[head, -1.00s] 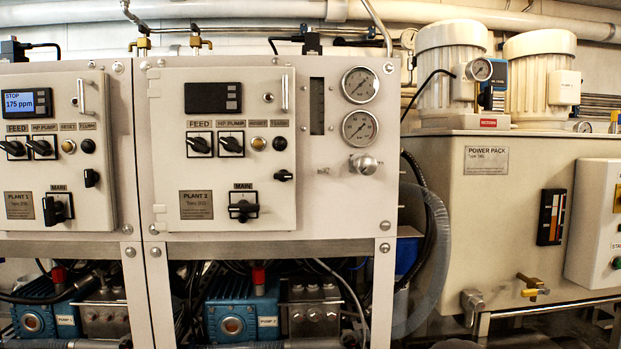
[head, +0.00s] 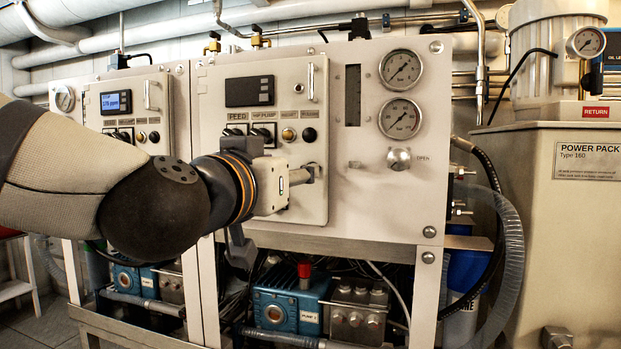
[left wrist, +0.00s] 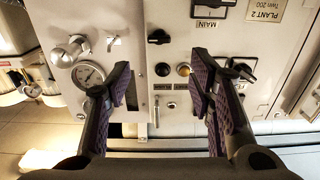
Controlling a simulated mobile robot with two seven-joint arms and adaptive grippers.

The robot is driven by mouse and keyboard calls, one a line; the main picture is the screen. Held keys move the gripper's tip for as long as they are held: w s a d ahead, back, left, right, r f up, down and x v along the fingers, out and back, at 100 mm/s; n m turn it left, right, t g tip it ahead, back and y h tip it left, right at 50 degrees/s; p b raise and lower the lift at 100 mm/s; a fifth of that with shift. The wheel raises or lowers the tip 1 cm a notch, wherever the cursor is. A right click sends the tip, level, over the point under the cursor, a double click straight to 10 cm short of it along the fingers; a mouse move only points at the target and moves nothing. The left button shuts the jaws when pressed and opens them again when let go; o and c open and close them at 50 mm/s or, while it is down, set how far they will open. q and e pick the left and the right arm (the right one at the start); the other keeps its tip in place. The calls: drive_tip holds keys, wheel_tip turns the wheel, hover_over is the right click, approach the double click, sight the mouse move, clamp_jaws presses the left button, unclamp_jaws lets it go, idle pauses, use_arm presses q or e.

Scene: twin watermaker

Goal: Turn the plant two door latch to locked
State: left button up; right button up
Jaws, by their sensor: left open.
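The plant two panel door (head: 240,150) is the cream door in the middle of the head view. Its latch is a small black lever near the door's edge. The left wrist view, which is upside down, shows the latch (left wrist: 158,37) with its lever roughly level. The latch appears between and beyond the fingertips. My right gripper is not in view.
A black button (left wrist: 161,70) and an amber button (left wrist: 183,69) lie near the latch. The black main switch (left wrist: 210,22) is close by. Gauges (head: 400,118) and a metal knob (head: 399,159) stick out right of the door. A power pack (head: 560,240) stands farther right.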

use_arm(q)
drive_tip(key=b+x, duration=0.1)
drive_tip(key=x, duration=0.8)
drive_tip(key=shift+f, duration=0.35)
clamp_jaws()
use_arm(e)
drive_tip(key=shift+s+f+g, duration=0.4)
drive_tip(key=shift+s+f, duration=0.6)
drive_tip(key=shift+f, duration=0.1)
